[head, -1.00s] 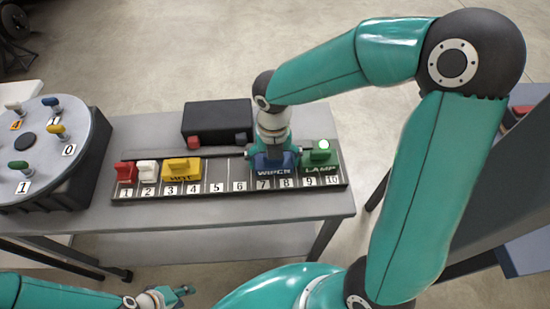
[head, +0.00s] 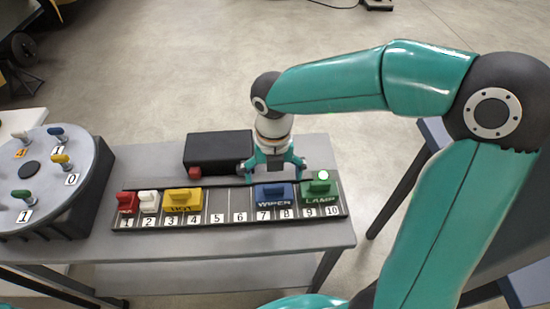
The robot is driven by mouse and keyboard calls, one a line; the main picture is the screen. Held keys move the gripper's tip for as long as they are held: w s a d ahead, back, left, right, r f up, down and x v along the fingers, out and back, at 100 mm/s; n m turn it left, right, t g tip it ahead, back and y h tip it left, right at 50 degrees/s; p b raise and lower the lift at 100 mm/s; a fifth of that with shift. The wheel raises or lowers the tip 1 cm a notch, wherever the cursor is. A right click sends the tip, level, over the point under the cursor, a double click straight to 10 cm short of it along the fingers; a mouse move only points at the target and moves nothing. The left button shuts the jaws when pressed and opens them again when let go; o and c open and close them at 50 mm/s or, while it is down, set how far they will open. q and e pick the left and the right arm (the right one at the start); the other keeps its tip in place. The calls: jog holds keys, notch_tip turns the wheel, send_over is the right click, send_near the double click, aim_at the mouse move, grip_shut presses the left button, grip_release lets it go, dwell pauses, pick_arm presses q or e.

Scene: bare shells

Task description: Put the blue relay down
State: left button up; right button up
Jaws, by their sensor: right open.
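The blue relay (head: 274,195), labelled WIPER, sits in the numbered rack (head: 222,222) over slots 7 and 8. A green relay (head: 320,188) labelled LAMP, with a lit light on top, stands to its right over slots 9 and 10. My right gripper (head: 273,173) is open and empty, its fingers spread above and just behind the blue relay, apart from it. My left gripper is out of view.
Slots 5 and 6 of the rack are bare. A yellow relay (head: 183,200), a white one (head: 149,202) and a red one (head: 128,203) fill the left slots. A black box (head: 218,150) stands behind the rack. A round dial plate (head: 45,175) is at the left.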

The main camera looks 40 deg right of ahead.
aim_at(274, 186)
notch_tip(274, 186, up, 5)
jog(key=shift+r, duration=0.1)
dwell(0.7)
